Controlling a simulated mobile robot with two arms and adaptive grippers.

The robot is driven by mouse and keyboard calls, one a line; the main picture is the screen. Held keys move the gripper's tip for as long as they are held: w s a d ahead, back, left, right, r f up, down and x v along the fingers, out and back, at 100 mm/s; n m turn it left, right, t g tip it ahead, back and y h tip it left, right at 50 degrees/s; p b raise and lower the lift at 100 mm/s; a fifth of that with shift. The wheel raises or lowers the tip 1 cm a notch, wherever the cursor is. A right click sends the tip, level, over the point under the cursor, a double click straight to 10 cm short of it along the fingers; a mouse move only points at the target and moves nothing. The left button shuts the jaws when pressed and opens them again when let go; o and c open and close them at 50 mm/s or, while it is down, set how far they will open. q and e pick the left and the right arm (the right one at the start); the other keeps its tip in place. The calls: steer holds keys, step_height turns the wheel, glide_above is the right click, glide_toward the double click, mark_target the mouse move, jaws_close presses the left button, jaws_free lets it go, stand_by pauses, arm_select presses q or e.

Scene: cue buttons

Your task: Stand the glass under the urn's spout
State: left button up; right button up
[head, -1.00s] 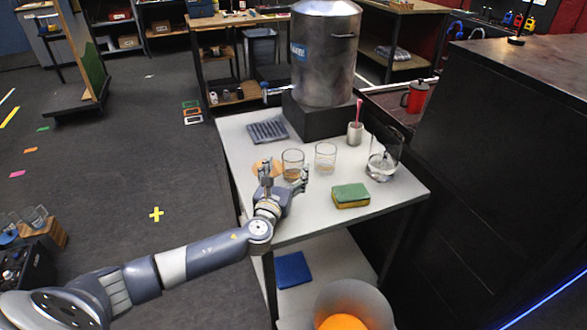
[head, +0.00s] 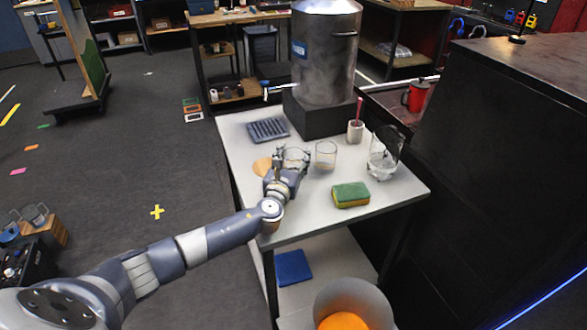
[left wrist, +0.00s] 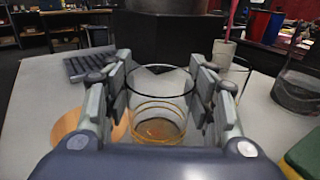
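The steel urn (head: 325,65) stands on a black block at the back of the white table. Its spout (head: 279,90) sticks out left, above a dark ribbed tray (head: 268,130). A clear glass (head: 295,153) stands upright on the table, in front of the tray. My left gripper (head: 291,157) is open around this glass, partly hiding it. In the left wrist view the glass (left wrist: 160,108) is between the two fingers, with a narrow gap on each side. A second glass (head: 326,156) stands just to the right. My right gripper is not in view.
A round tan coaster (head: 262,167) lies left of the gripper. A green-and-yellow sponge (head: 350,195), a clear jug (head: 383,158) and a cup with a red stirrer (head: 355,131) stand to the right. The table is clear between tray and glasses.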

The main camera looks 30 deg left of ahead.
arm_select(q)
steer(key=shift+c, duration=1.2)
steer(key=shift+r, duration=0.15)
